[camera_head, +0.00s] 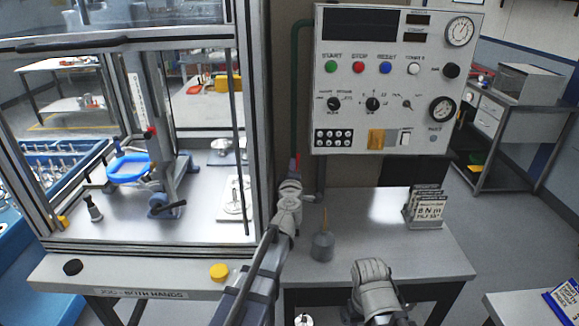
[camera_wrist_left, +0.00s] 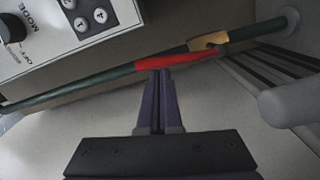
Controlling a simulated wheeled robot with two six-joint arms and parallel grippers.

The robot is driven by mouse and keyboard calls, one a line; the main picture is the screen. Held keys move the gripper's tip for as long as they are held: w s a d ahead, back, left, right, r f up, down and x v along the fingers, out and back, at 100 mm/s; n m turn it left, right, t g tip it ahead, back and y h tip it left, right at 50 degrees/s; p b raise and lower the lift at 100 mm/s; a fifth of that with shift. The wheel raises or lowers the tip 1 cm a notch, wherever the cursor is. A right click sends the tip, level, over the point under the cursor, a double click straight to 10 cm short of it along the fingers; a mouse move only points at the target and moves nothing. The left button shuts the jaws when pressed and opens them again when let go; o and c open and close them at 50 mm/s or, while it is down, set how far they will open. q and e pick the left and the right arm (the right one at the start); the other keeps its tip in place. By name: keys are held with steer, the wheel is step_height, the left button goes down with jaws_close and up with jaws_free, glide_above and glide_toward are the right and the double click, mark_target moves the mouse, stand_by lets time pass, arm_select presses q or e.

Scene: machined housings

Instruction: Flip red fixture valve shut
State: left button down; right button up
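The red valve handle (camera_wrist_left: 175,60) shows in the left wrist view, joined to a brass valve body (camera_wrist_left: 208,41) on a dark green pipe (camera_wrist_left: 75,86). The handle lies nearly along the pipe. In the head view only a small bit of red (camera_head: 297,160) shows above my left gripper (camera_head: 294,176), which covers the rest. My left gripper's two purple fingers (camera_wrist_left: 160,74) are together, with their tips at the handle's lower edge; whether they touch it I cannot tell. My right gripper (camera_head: 374,283) is at the bottom centre, its fingers hidden.
A control panel (camera_head: 395,115) with buttons and gauges stands just right of the pipe. A glazed machine enclosure (camera_head: 255,130) is on the left. A grey oil can (camera_head: 323,245) and a card rack (camera_head: 425,208) stand on the grey bench (camera_head: 375,215). A rounded grey part (camera_wrist_left: 292,102) is at right in the wrist view.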

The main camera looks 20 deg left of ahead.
arm_select(q)
steer(key=w+d+f+b, duration=0.1)
steer(key=d+f+b, duration=0.1)
steer(key=d, duration=0.4)
steer(key=shift+w+f+m, duration=0.15)
steer(key=shift+w+m, duration=0.15)
steer(key=shift+w, duration=0.05)
arm_select(e)
steer(key=shift+f, duration=1.1)
arm_select(q)
steer(key=shift+s, duration=0.1)
